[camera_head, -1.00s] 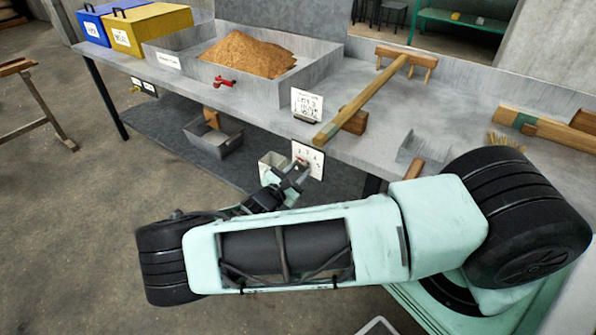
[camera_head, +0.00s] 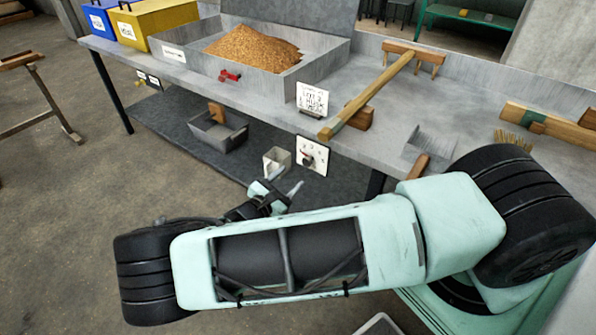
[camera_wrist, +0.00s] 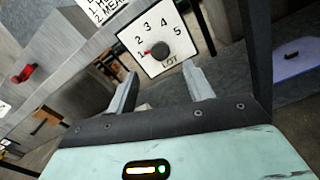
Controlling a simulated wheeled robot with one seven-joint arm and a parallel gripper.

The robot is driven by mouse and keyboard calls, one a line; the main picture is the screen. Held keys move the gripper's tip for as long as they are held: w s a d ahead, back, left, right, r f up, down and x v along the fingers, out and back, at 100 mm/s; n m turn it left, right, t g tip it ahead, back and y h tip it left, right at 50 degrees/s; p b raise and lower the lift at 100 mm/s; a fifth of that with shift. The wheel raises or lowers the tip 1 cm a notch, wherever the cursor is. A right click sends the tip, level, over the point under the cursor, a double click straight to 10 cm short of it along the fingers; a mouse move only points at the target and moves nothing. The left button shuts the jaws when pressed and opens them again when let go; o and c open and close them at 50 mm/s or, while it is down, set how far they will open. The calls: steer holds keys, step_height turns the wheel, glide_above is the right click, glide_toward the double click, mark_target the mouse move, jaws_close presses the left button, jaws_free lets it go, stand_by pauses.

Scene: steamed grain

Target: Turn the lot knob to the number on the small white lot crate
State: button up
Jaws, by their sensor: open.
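The lot knob (camera_wrist: 160,50) is a dark round knob on a white plate (camera_wrist: 172,68) marked 1 to 5 and LOT. Its red mark points left, at the 1. The plate also shows below the table's front edge in the head view (camera_head: 321,167). My gripper (camera_wrist: 164,84) is open and empty, its fingers apart and short of the knob. In the head view my gripper (camera_head: 280,188) is below and left of the plate. A small pale open box (camera_head: 277,161) stands beside the plate; I see no number on it and cannot tell whether it is the lot crate.
A red valve handle (camera_head: 230,76) juts from the grain tray (camera_head: 270,86). A grey bin (camera_head: 217,138) sits on the lower shelf.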

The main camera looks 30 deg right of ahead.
steer(key=v, duration=1)
steer(key=s+a+r+m+g+y, duration=0.4)
steer(key=s+r+g+y, duration=0.15)
steer(key=s, duration=0.25)
steer(key=s+a+r+m+g+y, duration=0.4)
steer(key=s+r+y, duration=0.3)
steer(key=s+r+m+t+y, duration=0.4)
steer(key=s+r, duration=0.5)
steer(key=r, duration=0.5)
step_height(320, 180, up, 12)
steer(key=n+y+p, duration=0.1)
steer(key=p, duration=1.1)
steer(key=shift+a+r+g, duration=0.2)
steer(key=shift+a+g, duration=0.1)
steer(key=shift+g, duration=0.05)
steer(key=shift+s, duration=0.1)
